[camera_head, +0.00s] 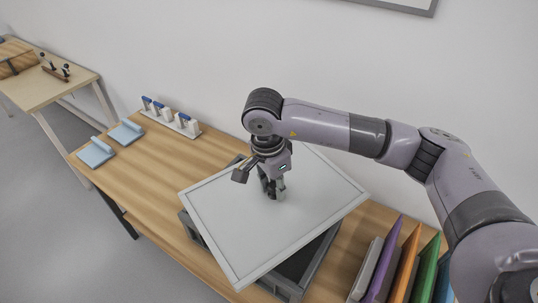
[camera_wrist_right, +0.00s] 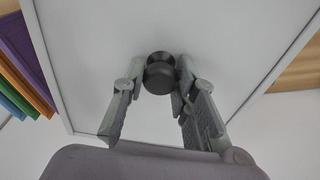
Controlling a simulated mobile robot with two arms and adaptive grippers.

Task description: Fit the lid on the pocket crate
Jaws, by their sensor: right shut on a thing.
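The lid (camera_head: 222,212) is a flat pale grey panel with a raised border; it also fills much of the right wrist view (camera_wrist_right: 95,60). My right gripper (camera_head: 271,190) is shut on the dark round knob (camera_wrist_right: 160,77) near the lid's middle. The pocket crate (camera_head: 322,250) is dark grey and sits on the wooden table under the lid. The lid is turned relative to the crate, so crate edges show at the left, the back and the front right. The crate's inside is mostly hidden. I cannot tell how large the gap under the lid is. My left gripper is not in view.
Purple, orange and green upright panels (camera_head: 405,262) stand close to the crate's right.

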